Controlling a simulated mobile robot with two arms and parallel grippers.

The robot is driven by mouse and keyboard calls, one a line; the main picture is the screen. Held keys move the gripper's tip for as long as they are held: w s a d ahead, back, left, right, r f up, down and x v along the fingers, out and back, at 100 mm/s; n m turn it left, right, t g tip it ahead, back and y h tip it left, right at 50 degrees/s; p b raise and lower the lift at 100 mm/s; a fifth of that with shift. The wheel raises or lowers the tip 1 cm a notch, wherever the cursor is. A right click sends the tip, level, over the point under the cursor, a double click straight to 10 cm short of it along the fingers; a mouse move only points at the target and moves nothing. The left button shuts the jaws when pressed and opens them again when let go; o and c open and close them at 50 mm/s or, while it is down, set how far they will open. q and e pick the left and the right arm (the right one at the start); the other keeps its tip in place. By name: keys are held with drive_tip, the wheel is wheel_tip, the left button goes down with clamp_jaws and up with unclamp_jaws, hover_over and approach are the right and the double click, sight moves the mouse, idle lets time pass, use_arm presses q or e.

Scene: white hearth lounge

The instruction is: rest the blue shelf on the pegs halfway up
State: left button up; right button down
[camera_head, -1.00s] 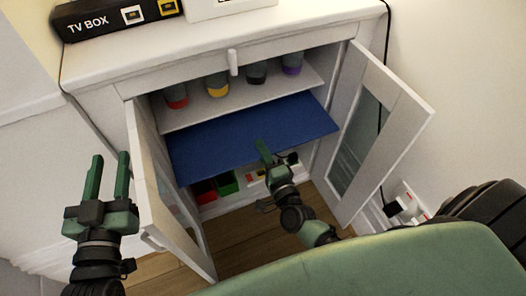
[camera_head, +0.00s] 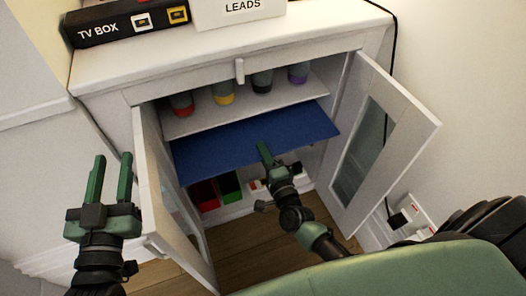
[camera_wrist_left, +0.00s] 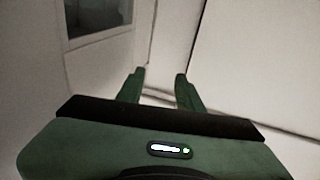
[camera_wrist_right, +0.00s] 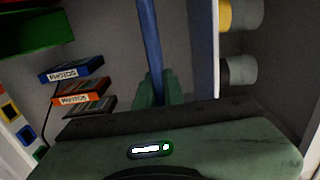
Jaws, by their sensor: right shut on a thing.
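The blue shelf (camera_head: 235,145) is inside the open white cabinet (camera_head: 140,92), below its white upper shelf (camera_head: 240,112). Its front edge slants across the head view, roughly along the white shelf's edge. My right gripper (camera_head: 264,152) is shut on the shelf's front edge. In the right wrist view the blue shelf (camera_wrist_right: 149,40) shows edge-on between the fingertips (camera_wrist_right: 157,88). The pegs are not visible, so I cannot tell whether the shelf touches them. My left gripper (camera_head: 110,180) is open and empty, outside the left door; its fingers also show apart in the left wrist view (camera_wrist_left: 160,80).
The left door (camera_head: 170,200) and right door (camera_head: 385,145) stand open. Several cups are on the upper shelf. Red (camera_head: 204,194) and green (camera_head: 230,184) bins and photo boxes (camera_wrist_right: 80,97) sit below the blue shelf. A TV box (camera_head: 125,24) is on top.

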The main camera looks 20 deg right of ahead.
sight(256, 138)
drive_tip(key=shift+w+r, duration=0.1)
